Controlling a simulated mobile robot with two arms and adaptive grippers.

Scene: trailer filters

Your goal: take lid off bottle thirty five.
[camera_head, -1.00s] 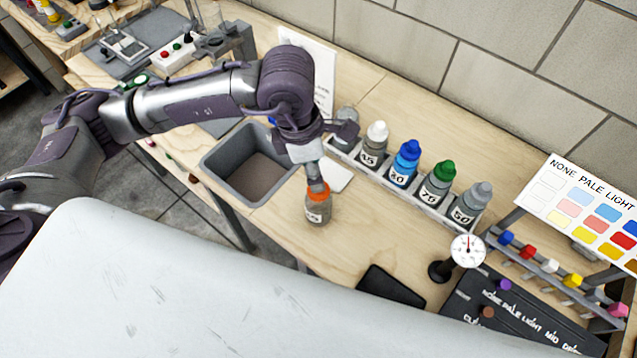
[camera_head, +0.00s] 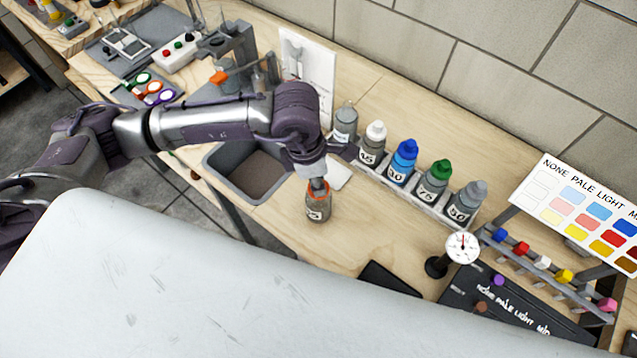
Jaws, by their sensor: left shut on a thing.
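A small bottle (camera_head: 319,211) with a grey body, an orange lid (camera_head: 322,198) and a white label stands on the wooden bench, just right of the grey bin. Its number is only partly readable. My left gripper (camera_head: 318,187) points down from above and is shut on the orange lid. The gripper hides much of the lid's top. The bottle stands upright, with its base at bench level. My right gripper is out of view.
A rack holds several bottles (camera_head: 405,163) with grey, white, blue and green lids behind. A grey bin (camera_head: 214,172) is at left, a white pad (camera_head: 339,172) close by. Bare bench lies between.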

